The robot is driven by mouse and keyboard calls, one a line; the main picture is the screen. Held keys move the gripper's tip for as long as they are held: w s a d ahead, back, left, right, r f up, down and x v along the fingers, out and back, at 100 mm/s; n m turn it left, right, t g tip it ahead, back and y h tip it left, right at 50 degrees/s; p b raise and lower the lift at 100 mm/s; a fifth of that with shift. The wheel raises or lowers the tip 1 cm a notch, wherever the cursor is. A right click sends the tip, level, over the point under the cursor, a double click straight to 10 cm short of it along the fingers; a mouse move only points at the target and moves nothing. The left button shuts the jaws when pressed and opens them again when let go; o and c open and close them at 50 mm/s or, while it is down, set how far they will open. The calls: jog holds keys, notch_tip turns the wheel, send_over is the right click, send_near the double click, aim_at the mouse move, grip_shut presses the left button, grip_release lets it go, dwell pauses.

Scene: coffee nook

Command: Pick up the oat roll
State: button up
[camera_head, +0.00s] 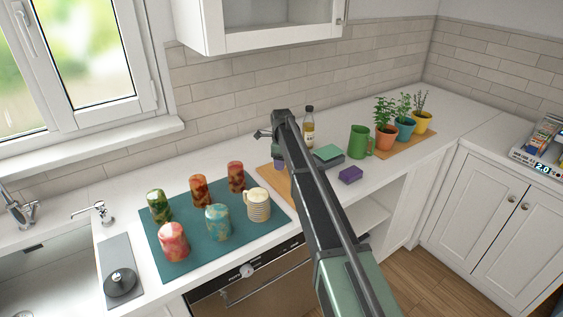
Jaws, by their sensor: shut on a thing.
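I cannot make out an oat roll in this view. My arm reaches from the bottom right up over the counter and hides the part of the counter behind it. A small dark metal piece of my arm sticks out to the left near its far end. My gripper's fingertips do not show, nor does anything held between them. An orange-brown board (267,176) lies partly behind my arm, with a small purple thing (279,165) on it, mostly hidden.
A teal mat (176,268) holds several patterned cups and a striped mug (258,205). Right of my arm are a bottle (308,130), a green sponge (328,152), a purple sponge (350,175), a green mug (360,142) and potted plants (385,137). A sink (50,285) is left.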

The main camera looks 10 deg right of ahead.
notch_tip(320, 180, up, 16)
jog(key=p, duration=1.4)
jog(key=shift+r, duration=0.15)
